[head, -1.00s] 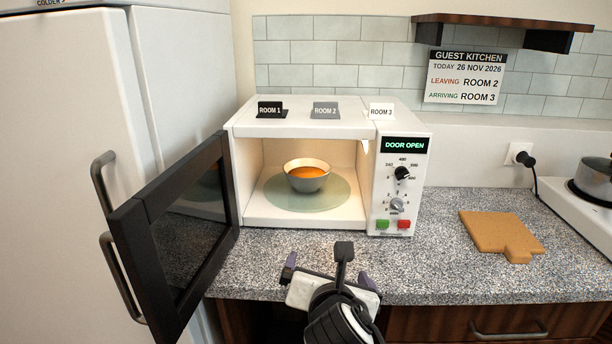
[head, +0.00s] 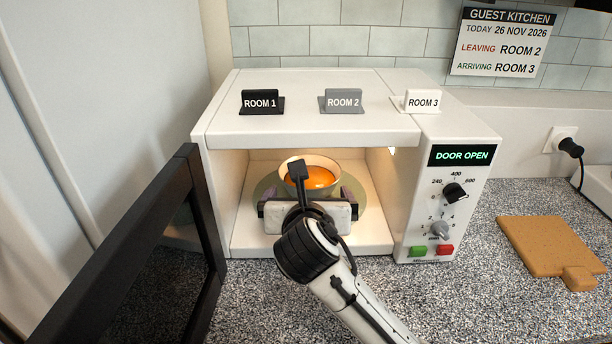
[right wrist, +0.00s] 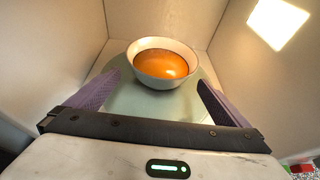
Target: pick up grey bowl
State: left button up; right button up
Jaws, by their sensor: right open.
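The grey bowl (head: 322,178), with orange soup in it, stands upright on the round glass turntable inside the open microwave (head: 300,130). In the right wrist view the bowl (right wrist: 165,66) is straight ahead, near the back of the cavity. My right gripper (head: 307,195) has entered the microwave opening and is in front of the bowl. Its purple fingers (right wrist: 158,80) are spread, one on each side of the bowl's near side, with nothing between them. In the head view the gripper and wrist hide the bowl's lower front. My left gripper is not in view.
The microwave door (head: 150,260) is swung open on the left beside the fridge. Cards for Room 1, Room 2 and Room 3 stand on top of the microwave. A cutting board (head: 550,245) lies on the counter to the right. The cavity's side walls are close around the gripper.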

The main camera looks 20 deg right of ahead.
aim_at(309, 184)
jog(key=x, duration=0.7)
jog(key=shift+w+d+f, duration=0.1)
jog(key=shift+d+f, duration=0.05)
jog(key=shift+f, duration=0.05)
jog(key=c, duration=0.9)
jog(key=shift+r, duration=0.15)
jog(key=shift+c, duration=1.1)
jog(key=shift+r, duration=0.1)
